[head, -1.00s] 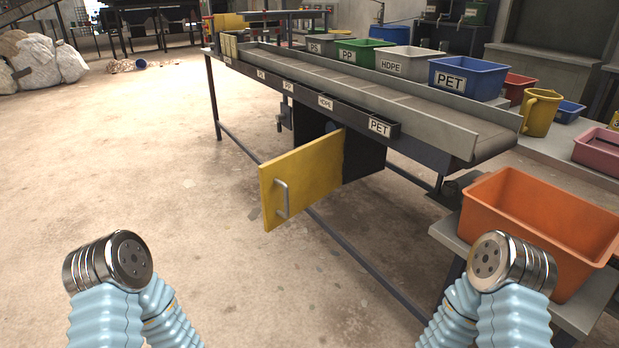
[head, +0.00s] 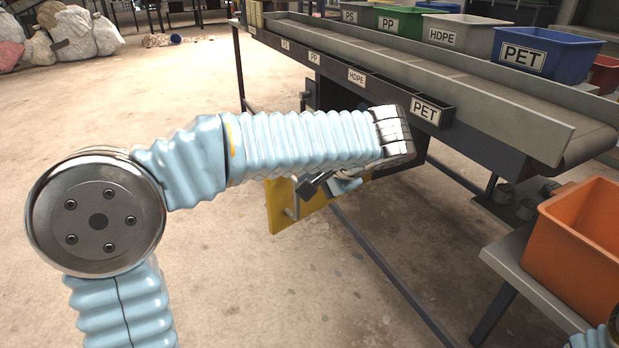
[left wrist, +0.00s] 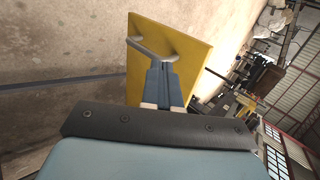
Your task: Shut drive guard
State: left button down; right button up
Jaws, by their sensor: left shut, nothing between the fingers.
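The drive guard is a yellow panel (head: 277,206) that stands swung open, out from the dark housing under the conveyor. My left forearm and wrist hide much of it in the head view. The left wrist view shows the yellow panel (left wrist: 195,50) with its grey bar handle (left wrist: 150,48) near its edge. My left gripper (left wrist: 163,66) is shut and empty, its fingertips close to the handle. I cannot tell whether they touch it. In the head view the left gripper (head: 312,186) is in front of the panel. My right gripper is out of view.
The conveyor frame (head: 545,133) runs above the guard, with labelled bins such as the blue PET bin (head: 570,62) behind it. A lower frame rail (head: 385,268) crosses below. An orange bin (head: 580,250) stands at right. The floor at left is open.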

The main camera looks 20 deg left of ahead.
pick_arm(q)
jog(key=w+a+f, duration=0.5)
jog(key=a+f, duration=0.1)
jog(key=a, duration=0.4)
jog(key=shift+a, duration=0.2)
jog(key=shift+f, duration=0.1)
